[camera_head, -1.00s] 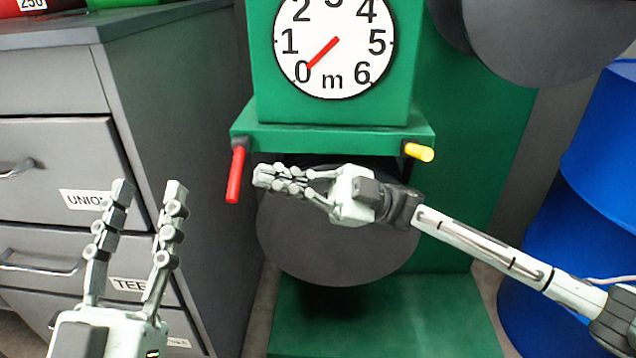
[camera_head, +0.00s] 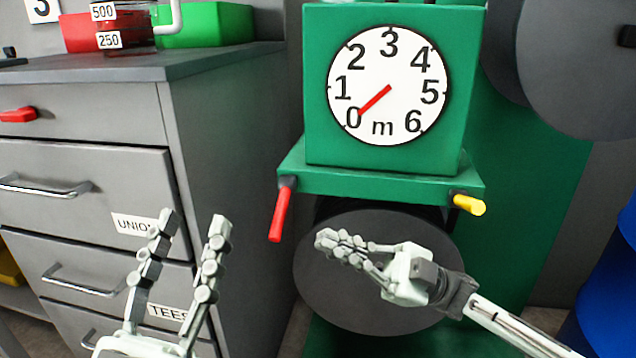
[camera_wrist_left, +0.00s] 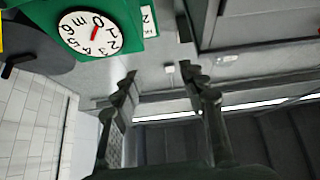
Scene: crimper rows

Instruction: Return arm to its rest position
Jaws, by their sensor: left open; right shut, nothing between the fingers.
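My left gripper (camera_head: 192,228) is at the lower left in the head view, pointing up, its two fingers apart with nothing between them. It stands in front of the grey drawer cabinet. It also shows in the left wrist view (camera_wrist_left: 162,82), open and empty. My right gripper (camera_head: 322,242) is in front of the dark round disc (camera_head: 355,310) below the green machine. Its fingers are closed together, pointing left, with nothing held. Its arm comes in from the lower right.
The green machine (camera_head: 315,100) carries a dial (camera_head: 390,65) with its red needle near 0, a red lever (camera_head: 281,212) and a yellow handle (camera_head: 469,204). The grey cabinet (camera_head: 225,120) stands left, with red and green bins (camera_head: 205,25) on top. A blue barrel (camera_head: 605,290) is at right.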

